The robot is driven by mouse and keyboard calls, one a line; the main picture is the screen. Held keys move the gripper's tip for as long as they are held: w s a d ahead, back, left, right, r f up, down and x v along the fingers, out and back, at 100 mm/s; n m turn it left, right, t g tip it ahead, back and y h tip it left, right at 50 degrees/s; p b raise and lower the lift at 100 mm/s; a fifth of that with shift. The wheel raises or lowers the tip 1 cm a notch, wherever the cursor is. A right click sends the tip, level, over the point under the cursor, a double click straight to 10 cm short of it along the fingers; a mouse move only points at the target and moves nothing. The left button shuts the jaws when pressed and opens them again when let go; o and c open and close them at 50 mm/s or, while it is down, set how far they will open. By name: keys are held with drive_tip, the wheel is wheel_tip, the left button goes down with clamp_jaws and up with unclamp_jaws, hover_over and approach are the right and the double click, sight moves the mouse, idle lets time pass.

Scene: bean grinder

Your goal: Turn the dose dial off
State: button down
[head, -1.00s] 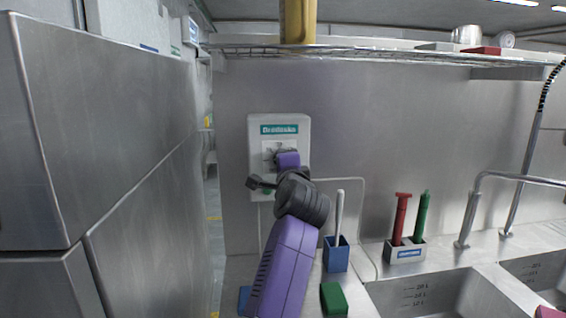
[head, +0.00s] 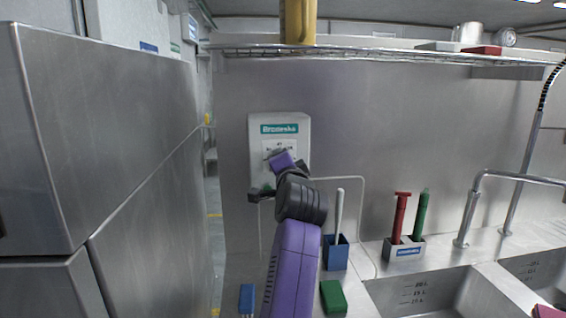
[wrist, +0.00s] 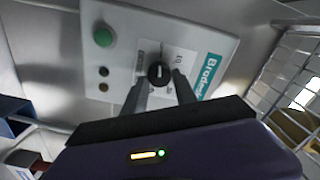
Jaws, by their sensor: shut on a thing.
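The dose dial (wrist: 159,73) is a round black knob with a light mark, on a pale wall-mounted control box (wrist: 120,15). Small printed labels surround it, too blurred to read fully. My gripper (wrist: 161,79) has one finger on each side of the dial and is shut on it. I cannot tell exactly which label the mark points to. In the head view the box (head: 303,150) hangs on the steel wall, and my purple gripper (head: 281,160) covers most of the dial.
A green button (wrist: 102,36) sits on the box beside the dial. Below, a blue holder (head: 336,256) with a white-handled brush, a green block (head: 333,297) and a grey holder (head: 404,251) stand near the sink. A wire shelf (head: 380,54) runs above.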

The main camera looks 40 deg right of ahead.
drive_tip(key=shift+f, duration=0.15)
drive_tip(key=c, duration=1)
unclamp_jaws()
drive_tip(key=b+v, duration=0.1)
drive_tip(key=v, duration=0.7)
drive_tip(key=shift+w, duration=0.1)
